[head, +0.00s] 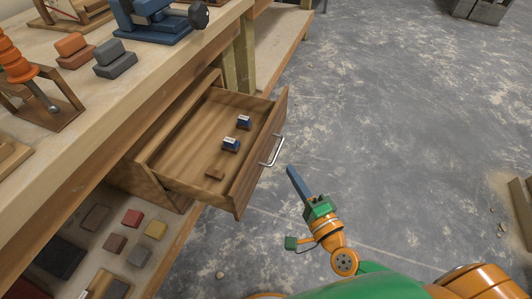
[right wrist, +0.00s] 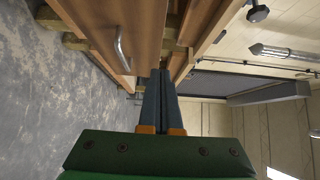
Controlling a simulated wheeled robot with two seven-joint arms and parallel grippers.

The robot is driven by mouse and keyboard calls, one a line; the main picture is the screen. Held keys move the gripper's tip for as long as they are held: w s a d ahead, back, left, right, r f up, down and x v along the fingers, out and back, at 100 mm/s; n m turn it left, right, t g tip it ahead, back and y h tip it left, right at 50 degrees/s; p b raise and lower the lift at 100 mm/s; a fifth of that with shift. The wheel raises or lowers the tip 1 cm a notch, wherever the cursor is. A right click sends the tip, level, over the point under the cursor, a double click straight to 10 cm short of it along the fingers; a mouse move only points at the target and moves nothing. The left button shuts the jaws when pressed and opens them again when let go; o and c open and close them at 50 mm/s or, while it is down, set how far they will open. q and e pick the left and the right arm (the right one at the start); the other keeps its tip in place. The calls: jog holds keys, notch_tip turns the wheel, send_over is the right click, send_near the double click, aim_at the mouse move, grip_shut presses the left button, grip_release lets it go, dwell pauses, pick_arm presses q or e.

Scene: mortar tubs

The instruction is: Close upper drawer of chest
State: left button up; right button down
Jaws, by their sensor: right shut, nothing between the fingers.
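The upper drawer (head: 257,160) of the wooden chest (head: 150,184) stands pulled out under the workbench, with a metal bar handle on its front. My left gripper is not in view.
The workbench top (head: 120,75) holds a blue vise (head: 160,22), sanding blocks and an orange-handled tool. A lower shelf below holds several coloured blocks (head: 133,218). The concrete floor (head: 400,120) to the right of the drawer is clear.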

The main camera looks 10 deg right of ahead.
aim_at(261, 143)
jog(key=w+a, duration=0.1)
jog(key=w, duration=0.1)
jog(key=w+a, duration=0.1)
jog(key=w, duration=0.2)
jog(key=w+a, duration=0.2)
jog(key=w, duration=0.1)
jog(key=shift+w+a, duration=0.1)
jog(key=shift+a, duration=0.1)
